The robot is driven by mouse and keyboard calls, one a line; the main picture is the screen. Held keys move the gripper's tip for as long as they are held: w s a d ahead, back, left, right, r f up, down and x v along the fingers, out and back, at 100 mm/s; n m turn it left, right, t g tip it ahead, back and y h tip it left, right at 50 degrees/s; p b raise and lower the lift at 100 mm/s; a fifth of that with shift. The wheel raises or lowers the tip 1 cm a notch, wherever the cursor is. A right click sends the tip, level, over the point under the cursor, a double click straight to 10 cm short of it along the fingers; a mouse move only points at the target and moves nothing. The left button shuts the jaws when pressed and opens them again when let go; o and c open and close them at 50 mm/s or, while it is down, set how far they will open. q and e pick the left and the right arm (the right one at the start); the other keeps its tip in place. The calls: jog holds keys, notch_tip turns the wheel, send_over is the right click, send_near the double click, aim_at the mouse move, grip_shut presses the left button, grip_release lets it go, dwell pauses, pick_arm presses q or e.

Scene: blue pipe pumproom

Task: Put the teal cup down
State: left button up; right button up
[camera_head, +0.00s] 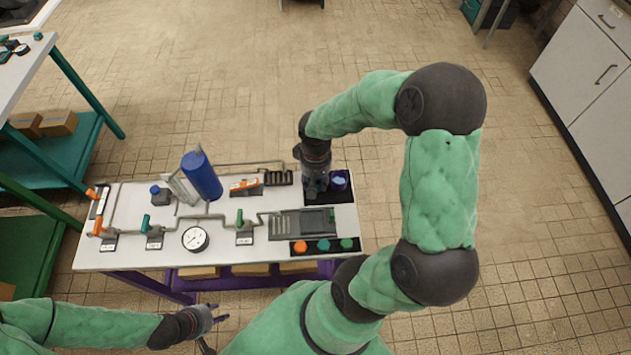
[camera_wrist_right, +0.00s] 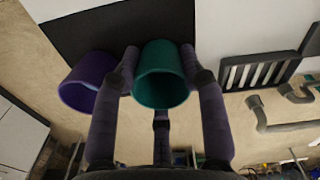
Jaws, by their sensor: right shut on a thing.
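The teal cup (camera_wrist_right: 162,88) is between the fingers of my right gripper (camera_wrist_right: 160,72), which is shut on it. In the head view my right gripper (camera_head: 315,188) is over the black mat (camera_head: 349,196) at the table's back right corner and hides the teal cup. I cannot tell whether the cup's base touches the mat. A purple cup (camera_head: 339,180) stands on the mat just right of the gripper; it also shows in the wrist view (camera_wrist_right: 82,88). My left gripper (camera_head: 210,318) is empty, with fingers spread, in front of the table.
The white table (camera_head: 133,258) carries a blue cylinder (camera_head: 202,176), grey pipes with valves, a gauge (camera_head: 195,239) and a black slotted rack (camera_head: 279,178) left of the mat. A strip with orange, teal and green knobs (camera_head: 323,245) lies at the front right. Floor beyond the table is clear.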

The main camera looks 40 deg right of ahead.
jog(key=shift+f, duration=0.15)
jog(key=o, duration=1.1)
jog(key=shift+o, duration=0.2)
jog(key=shift+r, duration=0.2)
jog(key=shift+r, duration=0.35)
notch_tip(320, 180, up, 11)
jog(key=p, duration=0.4)
jog(key=shift+r, duration=0.2)
